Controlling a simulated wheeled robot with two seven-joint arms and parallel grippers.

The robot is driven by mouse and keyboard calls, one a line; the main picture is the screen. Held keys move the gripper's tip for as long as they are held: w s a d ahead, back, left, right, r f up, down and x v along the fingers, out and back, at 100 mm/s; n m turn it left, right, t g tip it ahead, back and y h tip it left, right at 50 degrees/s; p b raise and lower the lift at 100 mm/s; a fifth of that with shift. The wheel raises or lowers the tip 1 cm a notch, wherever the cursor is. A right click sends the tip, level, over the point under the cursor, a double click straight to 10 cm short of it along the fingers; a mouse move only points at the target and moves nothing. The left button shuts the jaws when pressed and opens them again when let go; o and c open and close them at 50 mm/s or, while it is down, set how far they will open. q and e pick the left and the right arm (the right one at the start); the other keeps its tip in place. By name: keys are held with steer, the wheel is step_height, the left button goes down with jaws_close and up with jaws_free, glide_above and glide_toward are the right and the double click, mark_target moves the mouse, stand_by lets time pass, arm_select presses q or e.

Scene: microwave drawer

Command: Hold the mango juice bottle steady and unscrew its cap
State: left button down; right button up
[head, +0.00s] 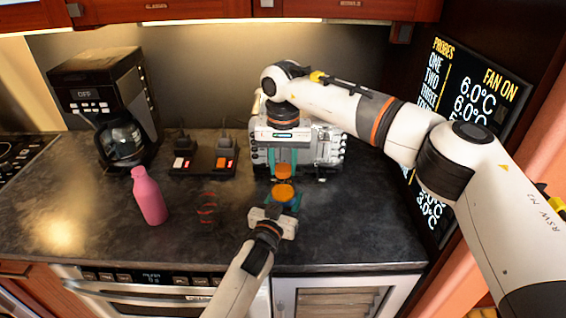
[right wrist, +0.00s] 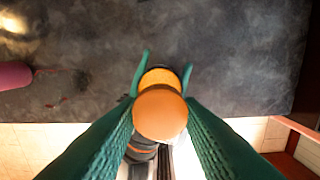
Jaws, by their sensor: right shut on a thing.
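The orange mango juice bottle (head: 284,193) is between the teal fingers of my left gripper (head: 284,202), which reaches in from the bottom of the head view. The fingers flank it closely; its lower body is hidden. My right gripper (head: 283,169) comes down from above, shut on the round orange cap (head: 283,171). In the right wrist view the cap (right wrist: 160,112) is between the long teal fingers. The bottle (right wrist: 160,77) shows partly behind it, with my left fingertips on each side. The cap looks just above the bottle; I cannot tell whether they touch.
A pink bottle (head: 149,196) stands on the dark counter (head: 100,235) to the left. A coffee maker (head: 108,95), a black item with lit switches (head: 205,160) and a silver machine (head: 327,148) stand behind. Red rings (head: 207,208) show on the counter.

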mark_target(283, 168)
steer(key=shift+n, duration=0.3)
steer(key=shift+r, duration=0.15)
stand_by(0.4)
steer(key=shift+r, duration=0.95)
steer(key=shift+r, duration=0.1)
steer(key=shift+r, duration=1.95)
arm_select(q)
steer(key=shift+c, duration=2.4)
jaws_free()
